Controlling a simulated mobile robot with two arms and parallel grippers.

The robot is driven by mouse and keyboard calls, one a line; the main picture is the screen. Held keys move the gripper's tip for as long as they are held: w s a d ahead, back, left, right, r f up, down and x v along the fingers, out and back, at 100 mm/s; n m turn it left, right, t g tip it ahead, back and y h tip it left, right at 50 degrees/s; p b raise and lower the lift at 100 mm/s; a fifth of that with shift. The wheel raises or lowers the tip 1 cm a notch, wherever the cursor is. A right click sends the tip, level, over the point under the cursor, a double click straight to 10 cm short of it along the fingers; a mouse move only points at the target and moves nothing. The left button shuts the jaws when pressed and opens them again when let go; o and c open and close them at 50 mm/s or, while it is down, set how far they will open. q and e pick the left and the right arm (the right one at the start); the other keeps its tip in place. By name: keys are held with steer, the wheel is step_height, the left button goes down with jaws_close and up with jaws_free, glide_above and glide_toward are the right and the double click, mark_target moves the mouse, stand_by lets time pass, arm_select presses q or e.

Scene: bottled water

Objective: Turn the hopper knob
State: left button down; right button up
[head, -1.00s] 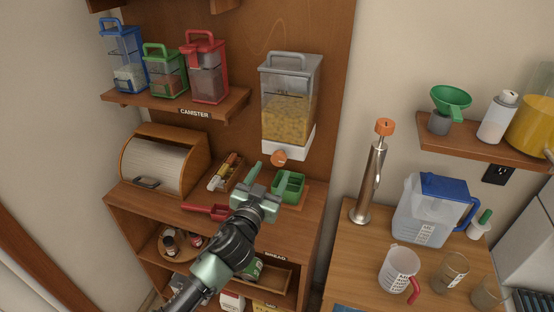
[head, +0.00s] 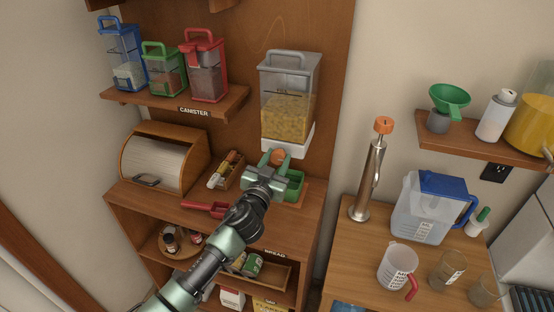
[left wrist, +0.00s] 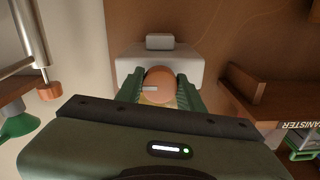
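The hopper (head: 288,105) is a clear container of yellow grain with a grey lid and a white base, mounted on the wooden back panel. Its round orange knob (head: 278,155) is at the front of the white base. The knob also shows in the left wrist view (left wrist: 160,84), with a small pale mark on it. My left gripper (head: 276,158) is at the knob, with its green fingers open, one on each side of it. The fingers look spread around the knob; firm contact cannot be made out. My right gripper is not in view.
A green container (head: 294,184) stands on the cabinet top just below the hopper, close to my left gripper. A canister shelf (head: 222,105) is at upper left.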

arm_select(q)
steer(key=shift+m, duration=0.3)
steer(key=m, duration=0.3)
steer(key=shift+m, duration=0.3)
steer(key=m, duration=0.4)
steer(key=shift+m, duration=0.3)
steer(key=m, duration=0.4)
steer(key=shift+m, duration=0.3)
steer(key=m, duration=0.4)
steer(key=shift+p, duration=0.35)
steer(key=shift+m, duration=0.3)
steer(key=c, duration=0.9)
jaws_free()
